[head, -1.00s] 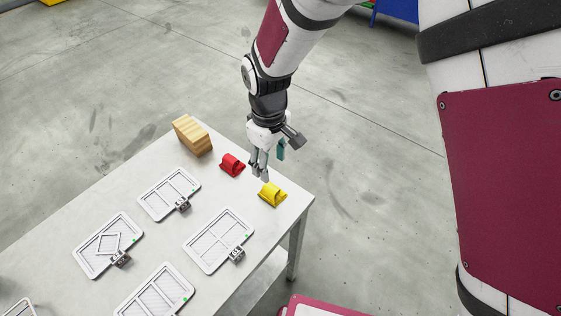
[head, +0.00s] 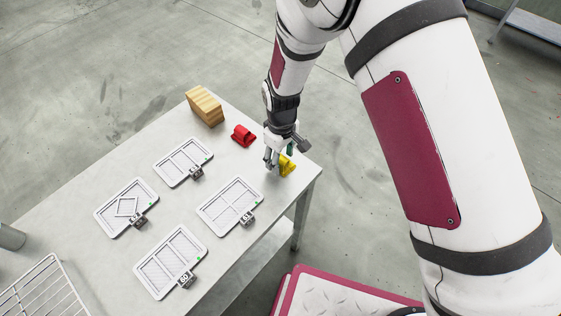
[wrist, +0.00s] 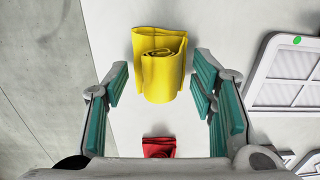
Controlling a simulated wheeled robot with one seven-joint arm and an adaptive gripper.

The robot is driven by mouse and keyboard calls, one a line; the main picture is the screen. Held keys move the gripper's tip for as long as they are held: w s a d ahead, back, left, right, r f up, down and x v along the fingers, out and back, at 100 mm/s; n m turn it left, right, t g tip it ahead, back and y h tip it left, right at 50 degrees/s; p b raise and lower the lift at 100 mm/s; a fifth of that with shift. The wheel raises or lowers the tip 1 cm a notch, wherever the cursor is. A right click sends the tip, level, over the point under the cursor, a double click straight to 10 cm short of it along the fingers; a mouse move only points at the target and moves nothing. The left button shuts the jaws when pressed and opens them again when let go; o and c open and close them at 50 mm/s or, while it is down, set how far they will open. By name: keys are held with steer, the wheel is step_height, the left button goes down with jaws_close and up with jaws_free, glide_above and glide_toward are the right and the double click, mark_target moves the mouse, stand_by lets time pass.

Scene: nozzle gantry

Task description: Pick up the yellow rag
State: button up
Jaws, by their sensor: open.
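The yellow rag (head: 287,165) is a folded, rolled cloth on the white table (head: 222,262) near its right corner. In the wrist view the yellow rag (wrist: 160,66) lies ahead of and between the open fingers, with clear space on both sides. My gripper (head: 279,163) is open at the rag and partly hides it in the head view. In the wrist view my gripper (wrist: 162,92) shows its teal finger pads apart and nothing held. I cannot tell how high the fingertips are above the table.
A red rag (head: 243,135) lies close by, also low in the wrist view (wrist: 159,147). A wooden block (head: 205,106) stands behind it. Several white framed panels (head: 230,206) cover the table's middle. A wire rack (head: 36,290) is at lower left. The table's right edge is near.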

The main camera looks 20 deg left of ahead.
mark_target(281, 157)
steer(key=shift+f, duration=0.1)
jaws_close()
stand_by(0.3)
step_height(281, 157, up, 10)
steer(key=shift+b, duration=0.8)
